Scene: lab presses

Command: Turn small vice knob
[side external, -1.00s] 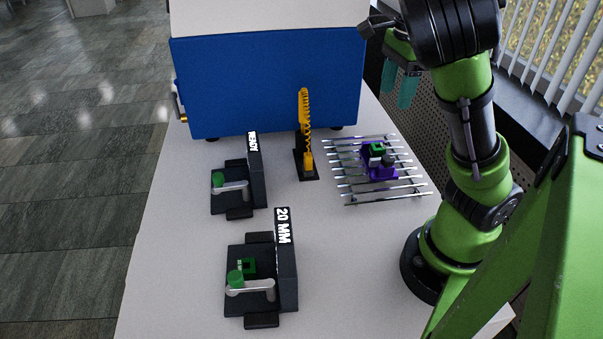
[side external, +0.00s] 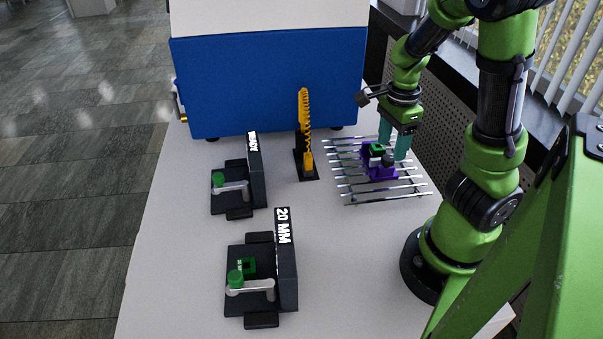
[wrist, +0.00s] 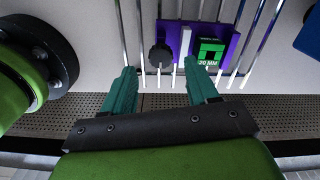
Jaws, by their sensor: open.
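The small purple vice (side external: 383,171) sits on a rack of metal rods. In the wrist view the vice (wrist: 228,48) holds a green block (wrist: 211,50) marked 20 MM. Its dark knob (wrist: 161,54) sticks out at the left of the vice there, and in the side view the knob (side external: 388,159) is on the vice's near right side. My gripper (side external: 396,150) is just above and behind the vice. In the wrist view its two teal fingers (wrist: 161,80) are apart and empty, below the knob and vice in the picture. No contact with the knob is visible.
The metal rack (side external: 345,187) lies on the white table (side external: 180,262). Two black presses with green-knobbed levers, the READY one (side external: 257,181) and the 20 MM one (side external: 287,262), stand left. A yellow-and-black upright tool (side external: 304,120) and a blue machine (side external: 265,85) stand behind.

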